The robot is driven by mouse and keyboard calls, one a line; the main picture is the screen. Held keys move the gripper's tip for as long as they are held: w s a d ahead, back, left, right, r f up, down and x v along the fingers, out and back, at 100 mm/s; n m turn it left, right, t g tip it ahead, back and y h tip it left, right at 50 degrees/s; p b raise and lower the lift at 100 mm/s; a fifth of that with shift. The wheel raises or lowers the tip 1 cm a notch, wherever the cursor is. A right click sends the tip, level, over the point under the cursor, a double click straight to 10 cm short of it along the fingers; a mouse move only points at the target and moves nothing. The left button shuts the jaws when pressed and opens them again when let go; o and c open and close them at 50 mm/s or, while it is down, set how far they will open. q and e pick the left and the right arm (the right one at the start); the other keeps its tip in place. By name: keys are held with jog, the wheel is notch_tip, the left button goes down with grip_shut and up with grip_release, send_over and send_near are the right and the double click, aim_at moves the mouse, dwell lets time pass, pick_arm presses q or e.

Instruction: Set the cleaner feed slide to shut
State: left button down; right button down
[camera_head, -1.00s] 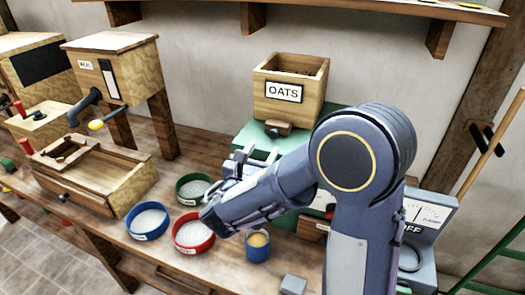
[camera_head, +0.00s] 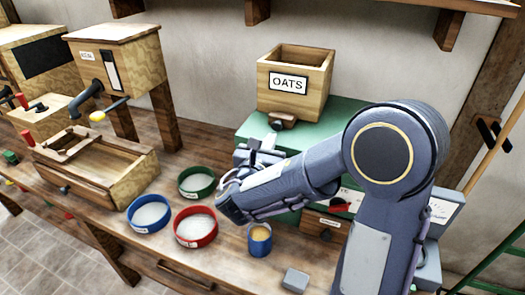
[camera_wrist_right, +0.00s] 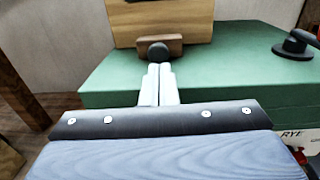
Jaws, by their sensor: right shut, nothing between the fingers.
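A wooden slide (camera_head: 286,120) with a dark round knob (camera_head: 276,125) sits at the foot of the OATS hopper (camera_head: 313,87), on the green machine (camera_head: 350,109). I see no label naming it the cleaner feed slide. In the wrist view the slide (camera_wrist_right: 176,42) and its knob (camera_wrist_right: 158,52) are straight ahead of my right gripper (camera_wrist_right: 158,72). The right fingers are shut together and empty, their tips just short of the knob or at it; contact cannot be told. In the head view the right gripper (camera_head: 262,145) is in front of the slide. My left gripper is out of view.
A wooden hopper box (camera_head: 118,65) and trough (camera_head: 95,170) stand left. A dark handle (camera_wrist_right: 296,45) rises from the green top at right.

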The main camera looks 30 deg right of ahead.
aim_at(278, 127)
jog(key=shift+p+x, duration=0.3)
jog(key=shift+x, duration=1.5)
jog(key=b+x, duration=0.1)
jog(key=x, duration=0.1)
jog(key=shift+w+d+f, duration=0.1)
jog(key=shift+d, duration=0.2)
jog(key=shift+w+d, duration=0.1)
jog(key=shift+d, duration=0.1)
jog(key=shift+r, duration=0.25)
